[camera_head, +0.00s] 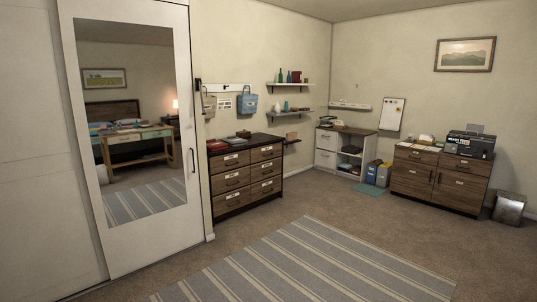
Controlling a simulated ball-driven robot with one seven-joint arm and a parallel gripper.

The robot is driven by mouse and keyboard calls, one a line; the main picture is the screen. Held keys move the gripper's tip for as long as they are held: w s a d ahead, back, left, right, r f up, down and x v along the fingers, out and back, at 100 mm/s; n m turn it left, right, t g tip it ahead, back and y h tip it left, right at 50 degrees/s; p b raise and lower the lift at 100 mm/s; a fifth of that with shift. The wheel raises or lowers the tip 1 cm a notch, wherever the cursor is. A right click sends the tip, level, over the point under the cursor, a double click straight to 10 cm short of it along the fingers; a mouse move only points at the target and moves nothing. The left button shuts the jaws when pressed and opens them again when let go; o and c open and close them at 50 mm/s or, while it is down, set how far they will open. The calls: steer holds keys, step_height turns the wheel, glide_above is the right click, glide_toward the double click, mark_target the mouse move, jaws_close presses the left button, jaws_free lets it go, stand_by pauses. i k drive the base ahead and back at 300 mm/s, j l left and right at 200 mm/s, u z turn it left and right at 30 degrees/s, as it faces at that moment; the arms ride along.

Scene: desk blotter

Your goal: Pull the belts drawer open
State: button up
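A dark-topped dresser (262,145) with wooden drawer fronts stands against the wall, left of the middle. It has two columns of drawers, including an upper left drawer (230,162) and an upper right drawer (266,153). Each front carries a small pale label and a handle. All of them look shut. The labels are too small to read, so I cannot tell which is the belts drawer. My gripper is not in view.
A sliding door with a mirror (130,120) is at the left. A striped rug (310,265) lies on open carpet in front. A white cabinet (326,141), a wooden cabinet (412,180) with a printer (470,144), and a bin (509,208) stand farther right.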

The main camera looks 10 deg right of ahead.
mark_target(263, 153)
steer(key=i+j+u, duration=0.25)
steer(key=i+j, duration=0.45)
steer(key=i+z, duration=0.25)
steer(key=i, duration=0.3)
steer(key=i+j+z, duration=0.2)
steer(key=i, duration=0.3)
steer(key=i+j+z, duration=0.25)
steer(key=i, duration=0.25)
steer(key=i+j+z, duration=0.25)
steer(key=i, duration=0.25)
steer(key=i+l+z, duration=0.1)
steer(key=i, duration=0.9)
steer(key=i+l+z, duration=0.15)
steer(key=i, duration=0.85)
steer(key=i+j+u, duration=0.2)
steer(key=i, duration=0.4)
steer(key=i+l+u, duration=0.2)
steer(key=i, duration=0.4)
steer(key=i+u, duration=0.2)
steer(key=i, duration=0.4)
steer(key=i+l+u, duration=0.2)
steer(key=i, duration=0.4)
steer(key=i+u, duration=0.25)
steer(key=i, duration=0.3)
steer(key=i+l+u, duration=0.25)
steer(key=i, duration=0.25)
